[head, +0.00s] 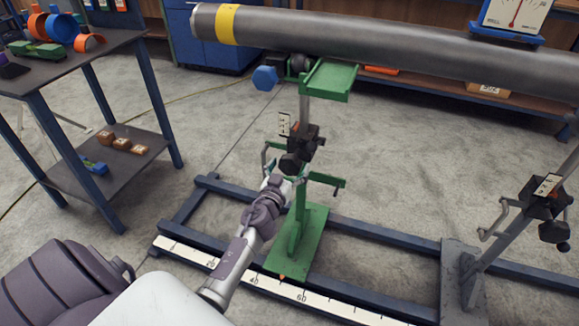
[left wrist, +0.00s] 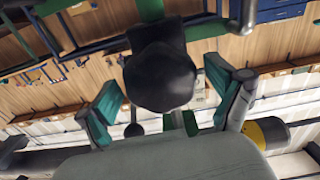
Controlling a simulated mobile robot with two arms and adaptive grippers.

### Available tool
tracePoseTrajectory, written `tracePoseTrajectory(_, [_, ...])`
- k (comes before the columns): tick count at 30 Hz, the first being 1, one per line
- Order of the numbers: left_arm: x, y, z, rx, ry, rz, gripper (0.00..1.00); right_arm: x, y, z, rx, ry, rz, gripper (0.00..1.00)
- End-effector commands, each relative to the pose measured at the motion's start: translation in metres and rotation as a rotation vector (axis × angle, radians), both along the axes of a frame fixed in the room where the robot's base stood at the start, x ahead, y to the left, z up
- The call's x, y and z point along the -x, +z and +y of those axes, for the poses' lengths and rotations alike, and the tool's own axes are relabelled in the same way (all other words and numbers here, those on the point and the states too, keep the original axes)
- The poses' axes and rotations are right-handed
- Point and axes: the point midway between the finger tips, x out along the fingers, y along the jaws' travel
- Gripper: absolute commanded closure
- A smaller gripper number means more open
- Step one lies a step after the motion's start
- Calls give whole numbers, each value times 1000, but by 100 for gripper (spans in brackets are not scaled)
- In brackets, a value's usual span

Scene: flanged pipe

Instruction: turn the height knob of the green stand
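The green stand (head: 300,225) stands upright on the blue floor rails, with a green bracket (head: 328,80) near its top under the grey pipe. A dark knob (head: 290,163) sits on the black clamp block of its post, beside a small white scale (head: 284,124). My left gripper (head: 279,180) is just below and in front of this knob. In the left wrist view, the knob (left wrist: 160,78) shows large and dark between my spread teal-padded fingers (left wrist: 166,98). The fingers are open; I see no contact with the knob. My right gripper is in neither view.
A grey pipe (head: 380,43) with a yellow band crosses above. A blue-legged table (head: 75,48) is at left.

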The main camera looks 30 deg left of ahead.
Motion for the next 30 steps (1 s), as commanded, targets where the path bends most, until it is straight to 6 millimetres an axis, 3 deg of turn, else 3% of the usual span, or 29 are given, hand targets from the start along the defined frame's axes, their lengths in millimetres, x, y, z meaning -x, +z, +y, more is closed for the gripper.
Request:
tracePoseTrajectory(1, [0,0,0,0,0,0,21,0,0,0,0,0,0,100])
tracePoseTrajectory(9, [0,0,0,0,0,0,64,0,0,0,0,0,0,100])
tracePoseTrajectory(20, [0,0,0,-66,-1,16,64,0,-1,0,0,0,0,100])
tracePoseTrajectory(30, [0,0,0,-318,-1,76,64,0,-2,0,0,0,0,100])
